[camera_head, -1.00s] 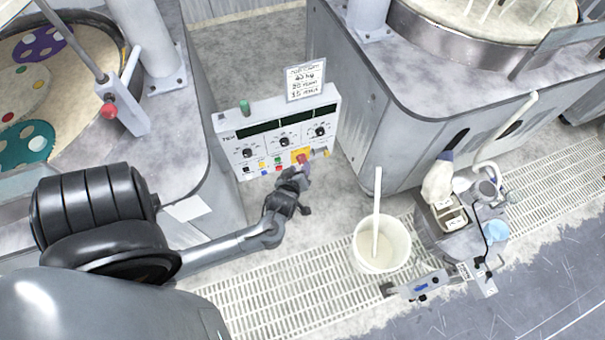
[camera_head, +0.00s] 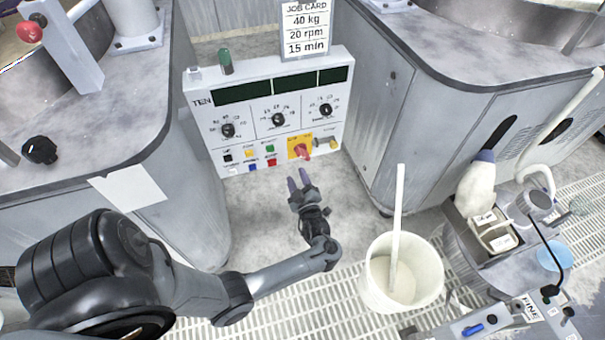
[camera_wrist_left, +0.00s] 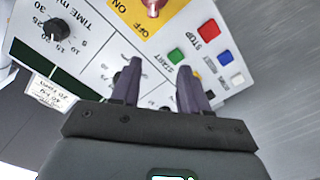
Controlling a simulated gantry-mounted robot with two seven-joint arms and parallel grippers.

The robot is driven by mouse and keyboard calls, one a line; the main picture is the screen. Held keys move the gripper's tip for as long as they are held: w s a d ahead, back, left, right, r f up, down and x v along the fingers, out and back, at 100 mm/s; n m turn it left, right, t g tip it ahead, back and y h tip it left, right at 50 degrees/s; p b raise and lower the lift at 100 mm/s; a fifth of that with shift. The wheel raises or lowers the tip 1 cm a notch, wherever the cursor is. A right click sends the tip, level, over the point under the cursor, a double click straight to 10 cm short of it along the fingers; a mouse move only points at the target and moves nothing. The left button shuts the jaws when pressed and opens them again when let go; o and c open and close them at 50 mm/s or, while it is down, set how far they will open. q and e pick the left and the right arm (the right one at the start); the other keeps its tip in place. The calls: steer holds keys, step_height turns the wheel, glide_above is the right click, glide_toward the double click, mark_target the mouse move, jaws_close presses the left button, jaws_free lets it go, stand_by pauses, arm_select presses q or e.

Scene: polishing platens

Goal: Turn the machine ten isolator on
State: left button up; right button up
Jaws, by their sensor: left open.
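The machine ten panel (camera_head: 240,120), marked TEN, stands between two machines. Its isolator is a red handle (camera_head: 302,151) on a yellow plate (camera_head: 292,143) at the lower right of the panel. In the left wrist view the red handle (camera_wrist_left: 153,6) is cut by the top edge, by the words ON and OFF; I cannot tell which it points to. My left gripper (camera_head: 298,178) is open and empty, just below and apart from the handle. Its two fingers also show in the left wrist view (camera_wrist_left: 159,68). My right gripper is not in view.
Three dials and dark displays are above. A job card (camera_head: 306,30) stands on top. A white bucket (camera_head: 430,270) with a stick stands at the lower right.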

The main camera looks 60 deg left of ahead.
arm_select(q)
steer(key=n+b, duration=0.1)
steer(key=b, duration=0.4)
glide_toward(303, 158)
steer(key=s, duration=0.1)
steer(key=shift+w+b, duration=0.7)
steer(key=shift+b, duration=0.15)
steer(key=b+x, duration=0.3)
steer(key=x, duration=0.7)
steer(key=shift+a, duration=0.3)
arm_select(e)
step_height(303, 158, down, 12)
arm_select(q)
jaws_close()
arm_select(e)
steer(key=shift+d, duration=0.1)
